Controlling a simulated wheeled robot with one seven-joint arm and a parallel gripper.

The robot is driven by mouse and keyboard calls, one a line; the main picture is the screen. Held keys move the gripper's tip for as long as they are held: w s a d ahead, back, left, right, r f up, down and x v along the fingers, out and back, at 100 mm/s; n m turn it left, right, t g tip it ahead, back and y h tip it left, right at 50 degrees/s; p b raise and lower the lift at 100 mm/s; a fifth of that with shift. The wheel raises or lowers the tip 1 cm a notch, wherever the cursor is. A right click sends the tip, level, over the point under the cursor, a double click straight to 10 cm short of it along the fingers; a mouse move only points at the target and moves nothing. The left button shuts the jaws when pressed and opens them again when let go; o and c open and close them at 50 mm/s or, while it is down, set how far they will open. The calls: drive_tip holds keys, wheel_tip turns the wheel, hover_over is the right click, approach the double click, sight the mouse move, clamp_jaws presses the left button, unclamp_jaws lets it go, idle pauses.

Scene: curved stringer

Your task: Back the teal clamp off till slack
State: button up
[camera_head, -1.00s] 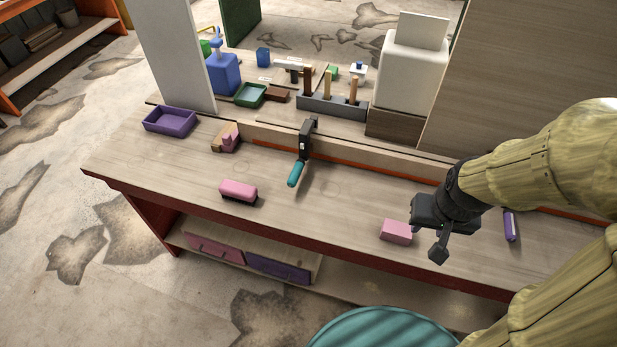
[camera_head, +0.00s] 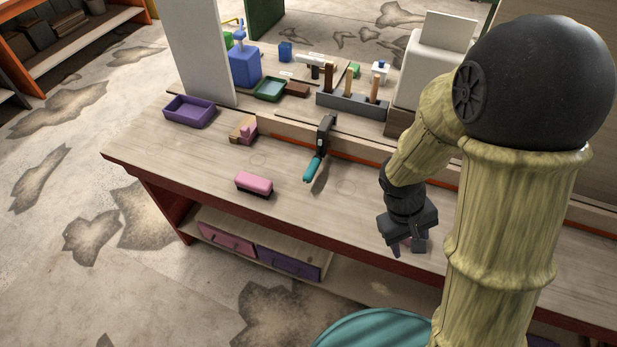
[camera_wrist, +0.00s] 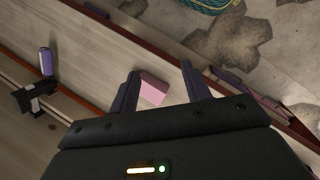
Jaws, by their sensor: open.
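The teal clamp (camera_head: 312,168) has a dark frame and a teal handle. It sits on the curved wooden strip along the back of the bench in the head view, with its handle slanting down toward the front. My gripper (camera_head: 408,250) is well to the right of it, low over the bench's front part. In the wrist view my gripper (camera_wrist: 158,85) is open, with a pink block (camera_wrist: 153,90) showing between and beyond its fingers. I cannot tell whether the fingers touch the block. A purple-handled clamp (camera_wrist: 46,62) shows at the left of the wrist view.
A pink brush (camera_head: 254,183) lies on the bench left of the teal clamp. A purple tray (camera_head: 189,111) and a wood-and-pink piece (camera_head: 243,130) are farther left. A grey rack (camera_head: 352,104) with wooden handles stands behind. The bench between clamp and gripper is clear.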

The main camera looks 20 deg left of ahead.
sight(306, 181)
drive_tip(key=w+a+f+n+t+h, duration=0.1)
drive_tip(key=a+f+n+t+h, duration=0.1)
drive_tip(key=a+n, duration=0.1)
drive_tip(key=w+a+f+n+t+h, duration=0.1)
drive_tip(key=a+f+n+t+h, duration=0.1)
drive_tip(key=a+n+t, duration=0.1)
drive_tip(key=w+a+f+n+t+h, duration=0.2)
drive_tip(key=a+f+n, duration=0.1)
drive_tip(key=a+n, duration=0.1)
drive_tip(key=shift+a+n+t, duration=0.25)
drive_tip(key=shift+n+t, duration=0.15)
drive_tip(key=shift+n, duration=0.2)
drive_tip(key=s+a+f+n+t+y, duration=0.1)
drive_tip(key=a+n+t+y, duration=0.3)
drive_tip(key=a, duration=0.5)
drive_tip(key=s+a+f+n+t+y, duration=0.2)
drive_tip(key=a+n+t+y, duration=0.2)
drive_tip(key=a+n+t, duration=0.2)
drive_tip(key=a+n+b, duration=0.1)
drive_tip(key=a+n, duration=0.1)
drive_tip(key=a, duration=0.2)
drive_tip(key=shift+f+t+y, duration=0.3)
drive_tip(key=shift+f+t, duration=0.05)
drive_tip(key=shift+t, duration=0.05)
drive_tip(key=shift+a, duration=0.1)
